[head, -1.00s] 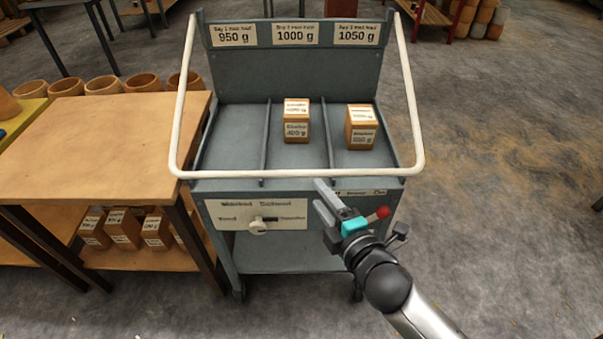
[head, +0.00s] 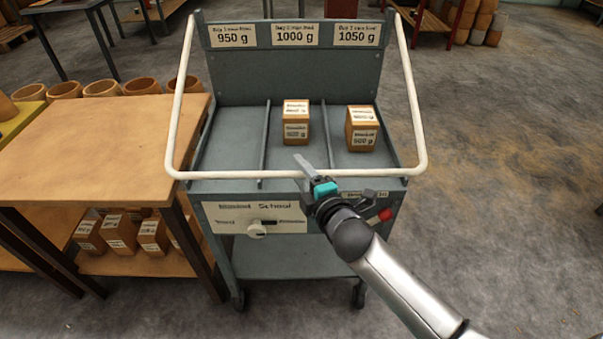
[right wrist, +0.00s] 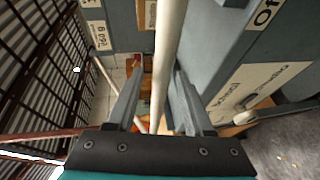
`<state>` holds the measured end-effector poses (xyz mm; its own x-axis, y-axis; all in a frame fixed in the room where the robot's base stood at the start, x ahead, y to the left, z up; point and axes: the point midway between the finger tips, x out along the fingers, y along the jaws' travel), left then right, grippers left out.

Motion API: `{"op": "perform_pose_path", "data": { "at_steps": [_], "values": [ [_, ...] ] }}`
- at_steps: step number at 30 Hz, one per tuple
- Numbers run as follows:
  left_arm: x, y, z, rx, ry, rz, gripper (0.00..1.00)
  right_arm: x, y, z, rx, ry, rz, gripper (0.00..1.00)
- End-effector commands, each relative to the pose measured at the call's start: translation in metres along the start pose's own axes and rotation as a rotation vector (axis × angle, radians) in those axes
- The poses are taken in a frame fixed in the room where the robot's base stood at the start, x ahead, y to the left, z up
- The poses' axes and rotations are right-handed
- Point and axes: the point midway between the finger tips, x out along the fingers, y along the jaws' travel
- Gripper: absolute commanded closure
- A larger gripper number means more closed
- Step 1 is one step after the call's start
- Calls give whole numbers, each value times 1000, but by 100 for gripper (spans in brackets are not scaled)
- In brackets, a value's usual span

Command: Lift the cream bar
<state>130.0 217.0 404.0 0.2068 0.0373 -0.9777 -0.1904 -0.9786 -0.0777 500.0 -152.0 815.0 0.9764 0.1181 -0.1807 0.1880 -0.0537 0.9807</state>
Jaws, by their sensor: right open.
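The cream bar (head: 230,175) is a bent tube around the grey cart. Its sides rise past the back panel and its front stretch runs level across the cart's front edge. My right gripper (head: 308,168) is open at this front stretch, right of its middle. In the right wrist view the bar (right wrist: 169,45) passes between the two spread fingers (right wrist: 155,85); I cannot tell whether either finger touches it. The gripper hides a short piece of the bar in the head view. My left gripper is not in view.
The grey cart (head: 235,135) has divided bays holding two labelled blocks (head: 296,122) (head: 363,128). A cream knob (head: 257,229) and a red ball (head: 385,214) are on its front. A wooden table (head: 100,135) stands close at left.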

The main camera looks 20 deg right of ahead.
Motion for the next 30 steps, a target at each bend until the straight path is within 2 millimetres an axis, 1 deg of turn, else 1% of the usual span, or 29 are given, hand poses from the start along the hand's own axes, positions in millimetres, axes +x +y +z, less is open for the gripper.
{"op": "perform_pose_path", "data": {
  "at_steps": [5, 18, 19, 30],
  "values": [
    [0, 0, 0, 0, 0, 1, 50, 0, 0, 0, 0, 0, 0, 49],
    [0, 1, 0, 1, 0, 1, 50, 0, 0, 0, 0, 0, 0, 99],
    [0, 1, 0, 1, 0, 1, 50, 0, 0, 0, 0, 0, 0, 100],
    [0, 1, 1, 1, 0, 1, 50, 0, 0, 0, 0, 0, -1, 100]
  ]
}}
